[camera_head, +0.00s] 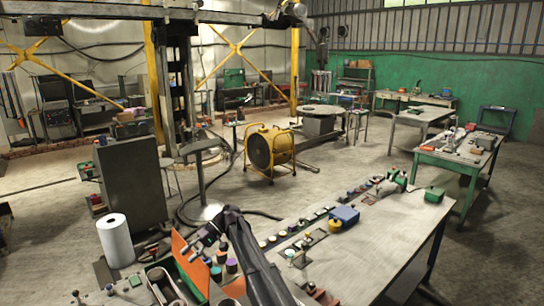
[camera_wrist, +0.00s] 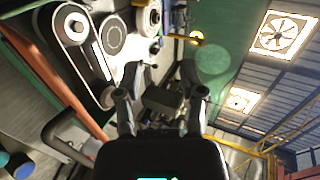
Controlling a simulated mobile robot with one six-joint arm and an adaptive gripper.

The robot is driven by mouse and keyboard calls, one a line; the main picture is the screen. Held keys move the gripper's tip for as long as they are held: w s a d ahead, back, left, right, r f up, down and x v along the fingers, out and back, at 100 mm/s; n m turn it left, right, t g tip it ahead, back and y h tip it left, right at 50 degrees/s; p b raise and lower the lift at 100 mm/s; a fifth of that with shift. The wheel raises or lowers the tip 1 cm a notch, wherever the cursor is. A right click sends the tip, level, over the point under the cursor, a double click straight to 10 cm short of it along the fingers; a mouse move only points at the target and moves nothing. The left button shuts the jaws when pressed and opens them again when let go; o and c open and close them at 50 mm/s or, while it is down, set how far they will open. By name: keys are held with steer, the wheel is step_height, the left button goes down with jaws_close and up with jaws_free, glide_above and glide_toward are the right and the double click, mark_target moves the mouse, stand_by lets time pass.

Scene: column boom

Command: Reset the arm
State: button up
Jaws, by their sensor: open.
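My black arm (camera_head: 253,262) rises from the bottom of the head view over the near workbench. My gripper (camera_head: 200,240) is at its end, at the left part of this bench, close to an orange panel (camera_head: 190,264). In the wrist view my gripper (camera_wrist: 160,88) has its two fingers apart, with nothing held between them. The view there is tilted, with machine parts at the left and the ceiling at the right.
A yellow fan (camera_head: 268,148) stands on the floor behind. A green-framed table (camera_head: 455,160) is at the right. Open floor lies between.

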steer(key=s+d+f+m+t+h, duration=0.35)
steer(key=s+d, duration=0.35)
steer(key=d, duration=0.8)
steer(key=s+d+f+m+t+h, duration=0.3)
steer(key=s+d, duration=0.4)
steer(key=d, duration=0.7)
steer(key=s+d+f+m+t+h, duration=0.25)
steer(key=s+d+f, duration=0.35)
steer(key=d, duration=0.9)
step_height(320, 180, down, 11)
steer(key=b, duration=1.3)
steer(key=shift+s+a+n+h, duration=0.2)
steer(key=shift+s+n+h, duration=0.05)
steer(key=shift+n+h, duration=0.05)
steer(key=shift+d, duration=0.1)
